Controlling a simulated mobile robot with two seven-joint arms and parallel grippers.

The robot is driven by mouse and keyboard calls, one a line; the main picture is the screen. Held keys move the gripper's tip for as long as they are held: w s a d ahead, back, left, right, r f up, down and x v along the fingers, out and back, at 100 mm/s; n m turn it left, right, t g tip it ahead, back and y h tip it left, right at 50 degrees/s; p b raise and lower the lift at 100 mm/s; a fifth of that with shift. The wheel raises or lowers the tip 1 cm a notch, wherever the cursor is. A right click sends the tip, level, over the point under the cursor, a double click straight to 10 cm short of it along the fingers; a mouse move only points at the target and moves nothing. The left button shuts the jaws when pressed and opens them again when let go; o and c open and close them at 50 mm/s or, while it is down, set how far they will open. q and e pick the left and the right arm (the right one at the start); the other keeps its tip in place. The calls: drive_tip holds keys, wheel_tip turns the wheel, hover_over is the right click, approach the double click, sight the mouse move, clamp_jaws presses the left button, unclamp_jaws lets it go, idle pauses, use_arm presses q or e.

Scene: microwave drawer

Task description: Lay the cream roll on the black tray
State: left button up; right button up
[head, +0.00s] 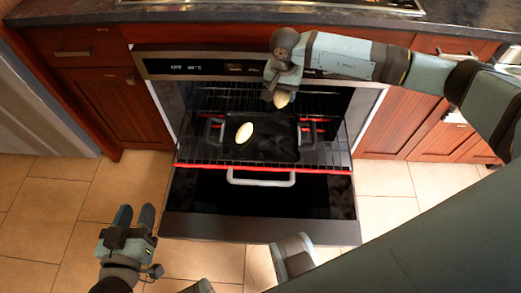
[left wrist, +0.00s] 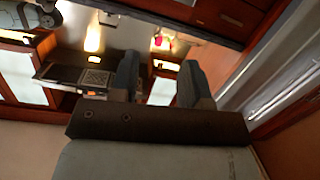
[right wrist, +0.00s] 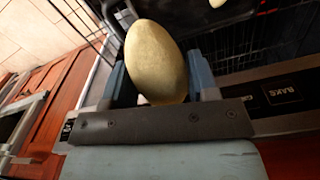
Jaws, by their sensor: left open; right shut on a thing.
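The black tray (head: 272,148), with a handle at each side, lies on the pulled-out oven rack in the head view. One cream roll (head: 244,132) lies on its left part. My right gripper (head: 279,90) is over the far part of the tray, shut on another cream roll (head: 282,99) that points downward. In the right wrist view this held roll (right wrist: 156,62) sits between the fingers, and the tip of a second pale roll (right wrist: 217,3) shows at the top edge. My left gripper (head: 134,213) is open and empty at the lower left, away from the tray.
The oven rack (head: 325,155) has a red front edge. Below it is the oven door (head: 300,200), open with a grey handle (head: 260,179). The oven's control panel (head: 200,68) is behind the tray. Wooden cabinets (head: 115,100) flank the oven. The tray's right part is bare.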

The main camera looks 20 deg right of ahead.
wheel_tip(320, 180, down, 4)
drive_tip(key=w+d+f+m+b, duration=0.1)
drive_tip(key=w+m+b, duration=0.15)
drive_tip(key=b, duration=0.65)
hover_over(276, 137)
drive_tip(key=shift+n, duration=0.25)
wheel_tip(276, 137, down, 15)
drive_tip(key=shift+s+r, duration=0.1)
drive_tip(key=shift+r, duration=0.05)
use_arm(q)
drive_tip(key=shift+s+d+f+t+h+b, duration=0.1)
drive_tip(key=shift+d+f+t+h+b, duration=0.1)
drive_tip(key=shift+d+t+h+b, duration=0.4)
drive_tip(key=shift+d+f+t+h+b, duration=0.2)
drive_tip(key=shift+d+t+h, duration=0.1)
drive_tip(key=shift+d+h, duration=0.55)
use_arm(e)
drive_tip(key=shift+f, duration=2.4)
drive_tip(key=shift+f, duration=0.15)
drive_tip(key=o, duration=0.9)
use_arm(q)
drive_tip(key=shift+f, duration=0.2)
